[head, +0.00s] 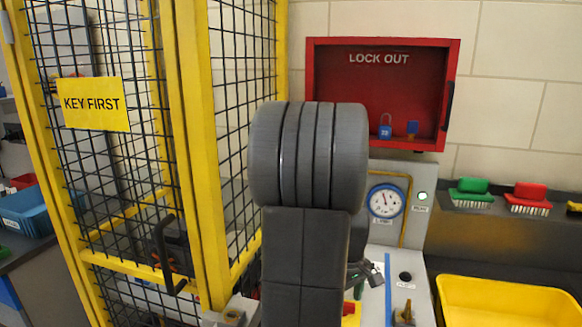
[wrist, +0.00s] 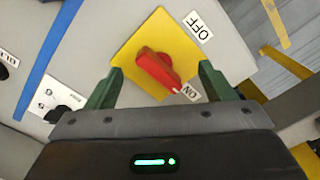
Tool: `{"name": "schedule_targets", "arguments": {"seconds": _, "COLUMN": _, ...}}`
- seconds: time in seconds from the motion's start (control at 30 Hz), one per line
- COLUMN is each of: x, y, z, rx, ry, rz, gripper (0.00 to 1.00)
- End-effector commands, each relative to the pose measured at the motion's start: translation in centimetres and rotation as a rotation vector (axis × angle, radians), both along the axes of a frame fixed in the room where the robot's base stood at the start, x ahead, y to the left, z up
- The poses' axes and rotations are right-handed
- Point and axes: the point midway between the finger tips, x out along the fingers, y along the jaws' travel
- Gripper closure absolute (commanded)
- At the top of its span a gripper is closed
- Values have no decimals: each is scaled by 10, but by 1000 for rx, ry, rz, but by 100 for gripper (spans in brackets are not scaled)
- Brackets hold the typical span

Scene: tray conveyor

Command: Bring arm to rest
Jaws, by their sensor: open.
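My arm (head: 305,215) stands upright in the middle of the head view and hides much of the control panel behind it. My gripper (wrist: 158,92) is open in the wrist view, its two green fingers apart with nothing between them that they grip. A red rotary switch (wrist: 158,68) on a yellow plate (wrist: 130,58) lies just beyond the fingertips. The red handle slants toward the ON label (wrist: 191,92); the OFF label (wrist: 202,27) is at the plate's upper right. I cannot tell whether a finger touches the plate.
A yellow mesh cage (head: 205,150) with a KEY FIRST sign (head: 93,104) stands at left. A red lock-out box (head: 345,90) holds a blue padlock (head: 385,131). A gauge (head: 385,201) sits on the panel. A yellow bin (head: 510,300) and brushes (head: 473,186) are at right.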

Motion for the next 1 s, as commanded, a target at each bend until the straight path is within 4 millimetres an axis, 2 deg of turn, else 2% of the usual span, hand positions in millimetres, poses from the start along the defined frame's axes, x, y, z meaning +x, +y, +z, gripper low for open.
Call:
{"name": "schedule_targets", "arguments": {"seconds": 0.7, "x": 0, "y": 0, "z": 0, "rx": 0, "ry": 0, "rz": 559, "gripper": 24}}
{"name": "schedule_targets", "arguments": {"seconds": 1.0, "x": 0, "y": 0, "z": 0, "rx": 0, "ry": 0, "rz": 682, "gripper": 24}}
